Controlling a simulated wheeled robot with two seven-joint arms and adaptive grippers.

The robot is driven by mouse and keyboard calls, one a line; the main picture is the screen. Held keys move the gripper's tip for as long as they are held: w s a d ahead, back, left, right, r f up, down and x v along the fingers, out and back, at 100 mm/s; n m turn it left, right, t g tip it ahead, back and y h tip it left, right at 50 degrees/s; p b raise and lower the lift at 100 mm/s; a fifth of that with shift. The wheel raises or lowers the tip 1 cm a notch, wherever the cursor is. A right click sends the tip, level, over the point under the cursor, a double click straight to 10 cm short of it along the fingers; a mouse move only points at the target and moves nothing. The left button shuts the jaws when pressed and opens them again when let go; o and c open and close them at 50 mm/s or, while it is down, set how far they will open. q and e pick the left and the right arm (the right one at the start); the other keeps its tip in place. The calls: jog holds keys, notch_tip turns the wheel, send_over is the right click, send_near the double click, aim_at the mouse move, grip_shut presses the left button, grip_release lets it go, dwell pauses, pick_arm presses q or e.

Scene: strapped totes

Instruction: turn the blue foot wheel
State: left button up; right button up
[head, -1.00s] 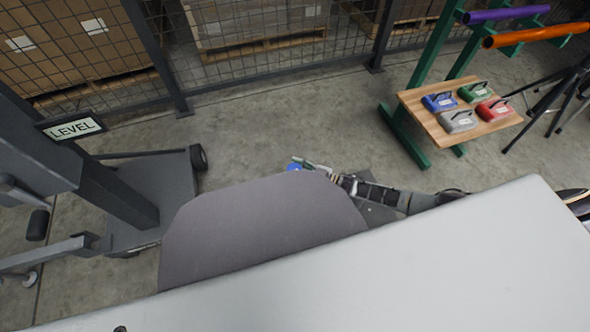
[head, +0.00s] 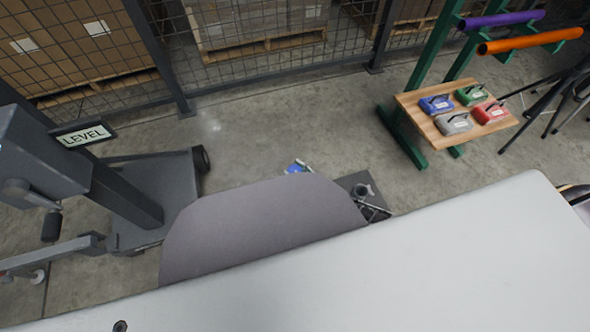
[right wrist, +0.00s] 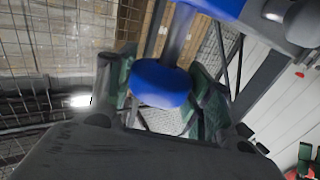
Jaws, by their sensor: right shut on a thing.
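The blue foot wheel (right wrist: 160,84) is a round blue knob on a grey stem in the right wrist view. My right gripper (right wrist: 158,98) has its green-padded fingers on both sides of it and is shut on it. In the head view only a small part of the blue wheel (head: 294,168) shows, low near the floor. The tip of my right gripper (head: 304,165) shows beside it, behind the edge of a grey rounded panel that hides most of the hand. My left gripper is in neither view.
A grey wheeled machine with a LEVEL sign (head: 84,136) stands at the left. A pale flat surface (head: 400,262) and the grey rounded panel (head: 255,225) fill the front.

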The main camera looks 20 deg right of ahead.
jog(key=shift+s+m+t+h+p, duration=0.1)
jog(key=shift+m+t+h+p, duration=0.35)
jog(key=shift+m+t+h, duration=0.5)
jog(key=shift+m+t+h+p, duration=0.3)
jog(key=shift+m+h, duration=0.45)
jog(key=shift+h, duration=0.7)
jog(key=shift+h, duration=0.3)
jog(key=shift+m, duration=0.3)
jog(key=o, duration=1)
jog(key=shift+o, duration=0.2)
